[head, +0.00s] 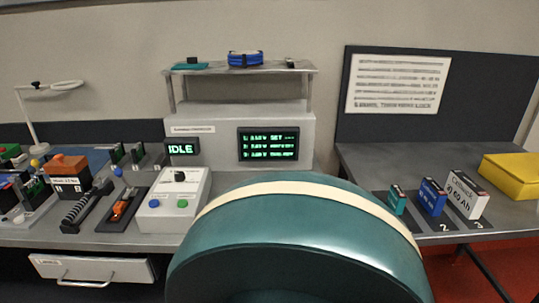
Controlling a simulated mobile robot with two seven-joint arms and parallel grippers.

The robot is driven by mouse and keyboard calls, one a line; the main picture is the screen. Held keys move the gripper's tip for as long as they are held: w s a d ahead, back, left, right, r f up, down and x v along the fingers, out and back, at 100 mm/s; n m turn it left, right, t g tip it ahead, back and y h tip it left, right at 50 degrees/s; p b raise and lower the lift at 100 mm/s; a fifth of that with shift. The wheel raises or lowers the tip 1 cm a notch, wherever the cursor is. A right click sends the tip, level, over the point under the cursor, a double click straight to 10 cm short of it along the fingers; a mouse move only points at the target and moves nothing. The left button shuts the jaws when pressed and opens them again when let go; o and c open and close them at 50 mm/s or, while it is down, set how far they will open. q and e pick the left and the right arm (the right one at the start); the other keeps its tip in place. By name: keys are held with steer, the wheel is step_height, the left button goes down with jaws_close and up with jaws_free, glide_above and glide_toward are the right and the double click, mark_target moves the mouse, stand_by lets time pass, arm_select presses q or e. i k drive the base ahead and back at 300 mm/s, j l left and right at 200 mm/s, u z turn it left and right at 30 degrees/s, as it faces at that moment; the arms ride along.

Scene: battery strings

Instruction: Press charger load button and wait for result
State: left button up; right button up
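The grey charger cabinet (215,150) stands at the back of the bench. Its small display (182,149) reads IDLE, and a larger screen (268,146) shows several lines of green text. In front of it is a pale control box (172,200) with a black knob (180,177), a blue button (154,203) and a green button (183,204). Any labels by the buttons are too small to read, so I cannot tell which is the load button. Neither of my grippers is in view.
A large teal rounded shape with a cream band (300,230) fills the lower middle and hides the bench front. Battery packs (432,196) stand on the right table, near a yellow box (512,174). Parts and fixtures (122,203) crowd the left. A shelf (240,71) tops the cabinet.

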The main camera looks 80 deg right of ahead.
mark_target(154, 203)
steer(key=z, duration=2.4)
